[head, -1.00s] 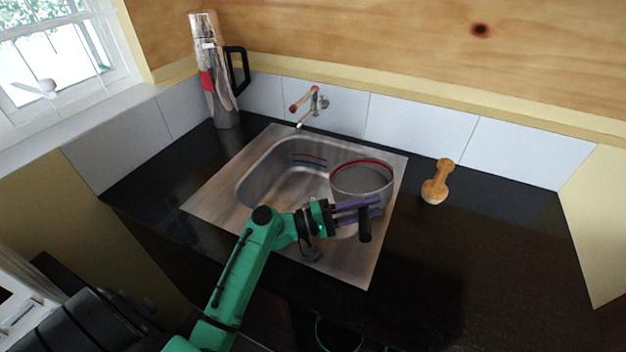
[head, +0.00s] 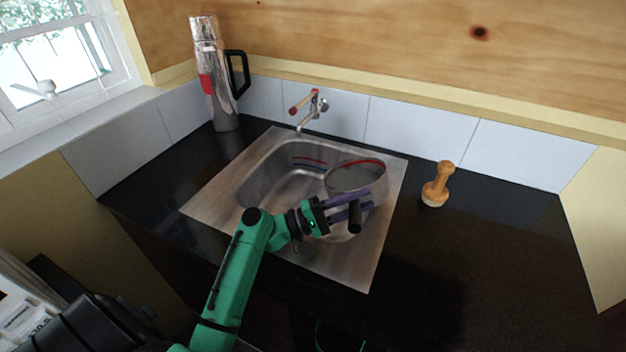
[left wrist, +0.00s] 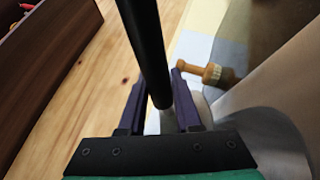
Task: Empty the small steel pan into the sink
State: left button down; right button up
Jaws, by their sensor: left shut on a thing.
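The small steel pan (head: 352,178) is held over the right part of the sink (head: 232,190), its rim tilted toward the left. A red reflection shows along its inside wall. My left gripper (head: 352,206) is shut on the pan's black handle (head: 355,217). In the left wrist view the handle (left wrist: 150,50) passes between the purple fingers (left wrist: 158,95). The pan's contents cannot be made out in these views. My right gripper is not in view.
The tap (head: 312,108) stands behind the sink. A steel flask (head: 213,80) with a black handle stands at the back left. A wooden masher (head: 438,184) stands on the dark counter (head: 480,250) at the right, which is otherwise clear. A window is at the left.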

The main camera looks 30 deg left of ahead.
pick_arm(q)
jog(key=shift+w+a+r+n+t, duration=0.1)
jog(key=shift+a+r+n+t, duration=0.2)
jog(key=shift+a+r, duration=0.35)
jog(key=shift+r, duration=0.05)
jog(key=shift+a+r+n+t, duration=0.3)
jog(key=shift+a+n, duration=0.05)
jog(key=shift+n, duration=0.05)
jog(key=shift+w+a+r, duration=0.1)
jog(key=shift+a, duration=0.15)
jog(key=shift+a+r+n+t+p, duration=0.25)
jog(key=shift+n+t+p, duration=0.05)
jog(key=shift+n, duration=0.1)
jog(key=shift+w+a+r+n+t, duration=0.1)
jog(key=shift+a+r+n+t, duration=0.2)
jog(key=shift+a+n, duration=0.15)
jog(key=shift+a+r+n+p, duration=0.35)
jog(key=shift+a+r+n, duration=0.15)
jog(key=shift+a+n, duration=0.05)
